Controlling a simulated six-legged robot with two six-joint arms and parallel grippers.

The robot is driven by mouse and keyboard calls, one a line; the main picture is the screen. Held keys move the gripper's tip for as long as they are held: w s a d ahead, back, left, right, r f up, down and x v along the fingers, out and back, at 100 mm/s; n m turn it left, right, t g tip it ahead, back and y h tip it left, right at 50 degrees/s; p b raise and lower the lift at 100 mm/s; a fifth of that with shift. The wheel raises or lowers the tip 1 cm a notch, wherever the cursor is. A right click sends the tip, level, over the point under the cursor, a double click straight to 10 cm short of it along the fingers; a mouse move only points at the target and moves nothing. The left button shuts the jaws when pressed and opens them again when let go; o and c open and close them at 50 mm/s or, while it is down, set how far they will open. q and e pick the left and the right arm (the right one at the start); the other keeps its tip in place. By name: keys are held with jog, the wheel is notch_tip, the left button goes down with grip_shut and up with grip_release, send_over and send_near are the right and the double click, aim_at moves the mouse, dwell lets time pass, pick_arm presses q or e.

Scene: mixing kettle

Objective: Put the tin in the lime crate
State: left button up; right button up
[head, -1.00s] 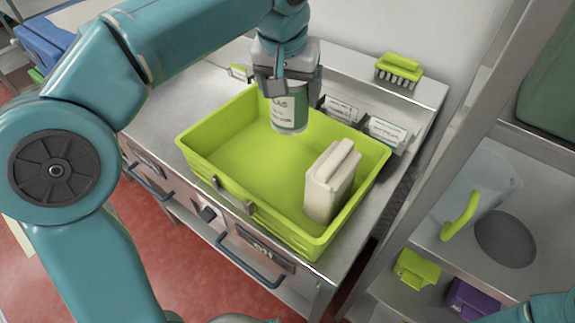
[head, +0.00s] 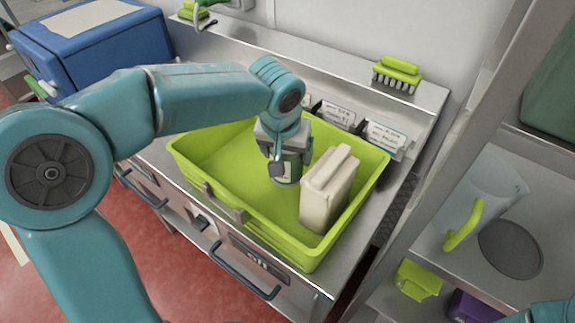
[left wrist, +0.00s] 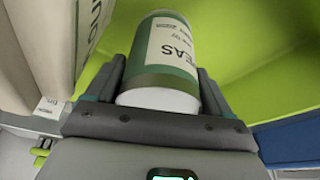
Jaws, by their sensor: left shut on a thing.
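The tin (head: 287,168), green with a white label, is inside the lime crate (head: 335,247), low near its floor. My left gripper (head: 283,155) is shut on it from above. In the left wrist view the tin (left wrist: 165,55) sits between the two fingers (left wrist: 160,88), and its label reads "PEAS" in part. Whether the tin's base touches the crate floor I cannot tell. A cream carton (head: 327,190) stands in the crate just right of the tin. My right gripper is not in view.
The crate stands on a steel counter. Label cards (head: 384,137) and a lime brush (head: 397,72) are at the back. A blue box (head: 95,45) is at the far left. A shelf at right holds a clear jug (head: 485,200). The crate's left part is empty.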

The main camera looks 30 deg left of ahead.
pick_arm(q)
jog(key=f, duration=0.3)
jog(key=shift+s+f, duration=0.2)
jog(key=shift+f, duration=0.1)
jog(key=shift+w+f, duration=0.25)
jog(key=shift+f, duration=0.15)
jog(key=shift+s+r, duration=0.15)
jog(key=shift+s, duration=0.1)
jog(key=shift+b, duration=0.35)
jog(key=o, duration=1.1)
jog(key=shift+w+f, duration=0.15)
jog(key=shift+f, duration=0.1)
jog(key=shift+o, duration=0.2)
